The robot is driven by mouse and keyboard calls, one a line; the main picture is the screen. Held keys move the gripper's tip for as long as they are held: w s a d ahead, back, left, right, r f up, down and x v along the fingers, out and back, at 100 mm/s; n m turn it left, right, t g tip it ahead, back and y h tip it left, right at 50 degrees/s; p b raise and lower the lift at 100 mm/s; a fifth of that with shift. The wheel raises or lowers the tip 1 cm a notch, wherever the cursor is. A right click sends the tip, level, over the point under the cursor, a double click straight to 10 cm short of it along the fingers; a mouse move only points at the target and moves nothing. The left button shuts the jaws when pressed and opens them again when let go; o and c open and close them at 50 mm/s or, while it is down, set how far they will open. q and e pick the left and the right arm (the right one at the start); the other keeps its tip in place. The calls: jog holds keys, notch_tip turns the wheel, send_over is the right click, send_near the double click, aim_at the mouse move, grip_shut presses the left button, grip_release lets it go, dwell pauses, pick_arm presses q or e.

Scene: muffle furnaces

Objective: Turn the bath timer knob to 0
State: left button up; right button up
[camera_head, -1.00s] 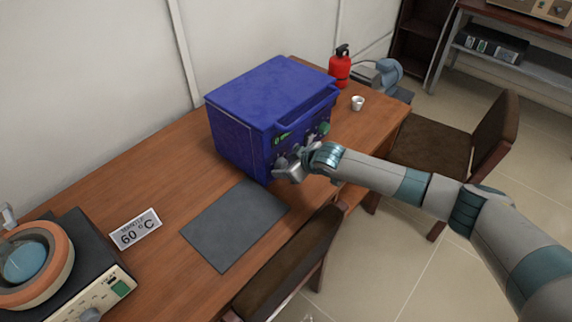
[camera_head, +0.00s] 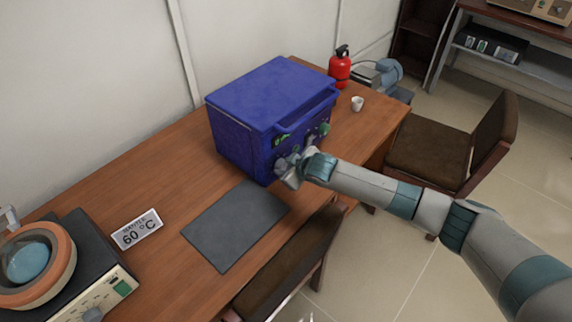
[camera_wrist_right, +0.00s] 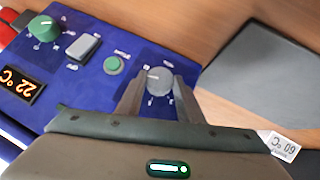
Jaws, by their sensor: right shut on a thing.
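The blue box (camera_head: 265,110) stands on the wooden table, its control panel facing my right arm. In the right wrist view its panel (camera_wrist_right: 88,75) shows a round grey knob (camera_wrist_right: 160,80) with tick marks around it. My right gripper (camera_head: 285,168) is at the near end of this panel. In the wrist view the right gripper (camera_wrist_right: 158,92) has a finger on each side of the grey knob and is shut on it. The marks near the knob are too small to read. My left gripper is not in view.
The panel also has a green knob (camera_wrist_right: 44,28), a grey switch (camera_wrist_right: 84,47), a green button (camera_wrist_right: 114,65) and a display (camera_wrist_right: 18,85) reading 22 °C. A dark mat (camera_head: 235,225), a 60 °C sign (camera_head: 137,230) and a round-basin device (camera_head: 30,262) lie left. Chairs (camera_head: 440,150) stand at the table's front.

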jog(key=shift+s+a+f+n+t+h, duration=0.15)
jog(key=shift+s+a+n+t+h, duration=0.1)
jog(key=shift+n+t+h, duration=0.25)
jog(key=shift+f+n+t+h+b, duration=0.15)
jog(key=shift+n+t+h+b, duration=0.25)
jog(key=shift+t, duration=0.4)
jog(key=shift+t+h, duration=0.3)
jog(key=o, duration=1.1)
jog(key=b+v, duration=0.2)
jog(key=v, duration=1.5)
jog(key=shift+s+b, duration=0.2)
jog(key=shift+b, duration=0.2)
